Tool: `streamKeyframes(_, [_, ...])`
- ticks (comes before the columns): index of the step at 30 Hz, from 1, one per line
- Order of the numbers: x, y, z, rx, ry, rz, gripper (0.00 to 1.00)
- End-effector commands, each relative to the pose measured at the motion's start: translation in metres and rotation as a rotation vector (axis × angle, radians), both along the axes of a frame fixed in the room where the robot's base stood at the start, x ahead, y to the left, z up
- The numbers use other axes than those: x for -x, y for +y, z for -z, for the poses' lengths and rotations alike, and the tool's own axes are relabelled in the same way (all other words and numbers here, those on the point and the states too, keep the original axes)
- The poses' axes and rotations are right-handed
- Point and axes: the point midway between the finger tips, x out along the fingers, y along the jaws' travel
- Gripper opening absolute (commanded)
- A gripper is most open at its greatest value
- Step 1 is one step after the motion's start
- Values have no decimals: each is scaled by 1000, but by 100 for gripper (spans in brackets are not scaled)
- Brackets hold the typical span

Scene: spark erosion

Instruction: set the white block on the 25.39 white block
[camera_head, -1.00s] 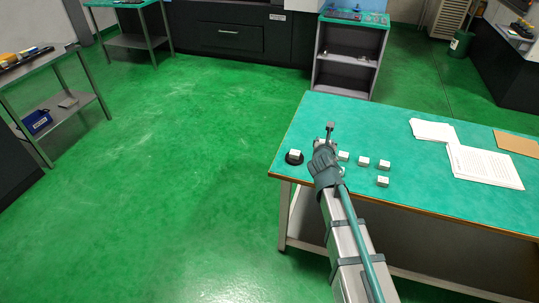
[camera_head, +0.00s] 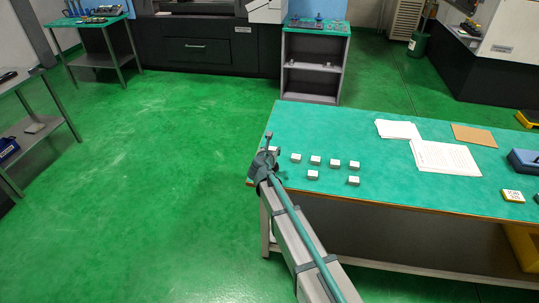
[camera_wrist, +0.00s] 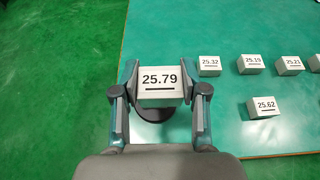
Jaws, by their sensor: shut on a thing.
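My gripper (camera_wrist: 161,98) is shut on a white block marked 25.79 (camera_wrist: 160,80), with one finger on each side of it. A black round base (camera_wrist: 153,115) shows just below the block; I cannot tell whether the block touches it. In the head view my gripper (camera_head: 268,148) is at the left end of the green table, mostly hiding the held block (camera_head: 274,149). Other white blocks stand to the right, marked 25.32 (camera_wrist: 209,65), about 25.19 (camera_wrist: 250,64), about 25.21 (camera_wrist: 289,65) and 25.62 (camera_wrist: 263,106). I cannot make out a 25.39 label.
The green table (camera_head: 400,190) also holds white papers (camera_head: 445,157), a brown sheet (camera_head: 475,135), a blue case (camera_head: 527,160) and a yellow-sided block (camera_head: 513,196). More white blocks (camera_head: 354,165) (camera_head: 353,181) stand in the loose rows. Table space behind the blocks is clear.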

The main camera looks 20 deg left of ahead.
Motion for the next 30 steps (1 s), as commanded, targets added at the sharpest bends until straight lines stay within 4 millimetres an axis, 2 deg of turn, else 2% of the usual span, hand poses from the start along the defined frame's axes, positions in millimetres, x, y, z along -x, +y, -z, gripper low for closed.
streamKeyframes(1, [-9,6,7,1,1,1,0])
streamKeyframes(6, [-18,12,23,0,-1,-1,0])
streamKeyframes(11, [-23,15,30,-1,-1,-1,0])
streamKeyframes(13, [-28,18,37,1,0,-1,0])
streamKeyframes(19, [-26,17,60,1,1,0,0])
streamKeyframes(30, [-26,17,67,-1,-1,-1,0])
